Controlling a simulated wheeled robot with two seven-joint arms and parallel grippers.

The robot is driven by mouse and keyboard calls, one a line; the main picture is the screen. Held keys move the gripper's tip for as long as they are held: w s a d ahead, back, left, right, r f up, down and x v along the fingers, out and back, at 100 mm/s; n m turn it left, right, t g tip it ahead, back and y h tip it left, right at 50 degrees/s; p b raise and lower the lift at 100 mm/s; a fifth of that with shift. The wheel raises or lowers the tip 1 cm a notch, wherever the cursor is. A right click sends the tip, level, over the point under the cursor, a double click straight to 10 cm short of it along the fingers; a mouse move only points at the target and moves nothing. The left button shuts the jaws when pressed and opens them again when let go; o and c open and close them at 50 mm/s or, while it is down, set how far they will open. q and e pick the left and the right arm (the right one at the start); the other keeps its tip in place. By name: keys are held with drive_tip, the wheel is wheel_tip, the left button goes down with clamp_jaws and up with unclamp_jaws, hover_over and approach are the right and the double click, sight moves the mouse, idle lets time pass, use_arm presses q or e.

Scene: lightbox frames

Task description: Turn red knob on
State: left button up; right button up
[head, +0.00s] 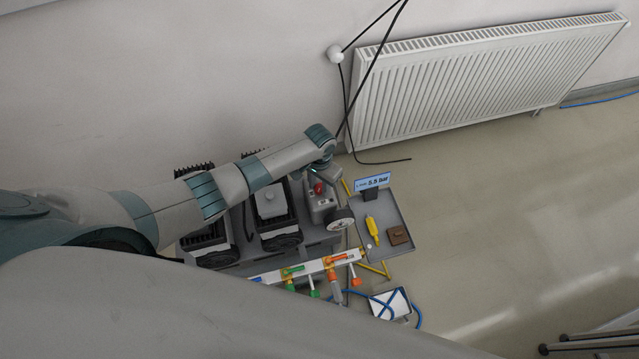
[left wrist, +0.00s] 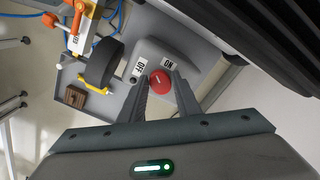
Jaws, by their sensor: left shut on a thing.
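The red knob (head: 319,188) sits on a grey box (head: 322,206) at the right end of the bench in the head view. In the left wrist view the round red knob (left wrist: 160,82) lies between an OFF label (left wrist: 139,68) and an ON label (left wrist: 168,63). A small pale mark shows on its face, but I cannot tell which label it points at. My left gripper (left wrist: 161,91) reaches the knob from above, with one finger on either side, and is shut on it. My right gripper is not in view.
Dark finned units (head: 277,212) stand left of the box. A black-and-white wheel (head: 340,218) sits close to it. A grey tray (head: 393,217) with a yellow tool (head: 372,230) and brown block (head: 399,235) is to the right. A radiator (head: 480,80) lines the wall.

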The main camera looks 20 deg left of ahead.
sight(319, 188)
use_arm(q)
drive_tip(key=m, duration=0.5)
drive_tip(key=shift+a, duration=0.1)
drive_tip(key=m, duration=0.5)
drive_tip(key=shift+w, duration=0.15)
drive_tip(key=shift+m, duration=0.3)
drive_tip(key=o, duration=1.1)
drive_tip(key=shift+r, duration=0.1)
wheel_tip(319, 188, up, 17)
drive_tip(key=shift+r+b, duration=0.1)
drive_tip(key=shift+b, duration=0.55)
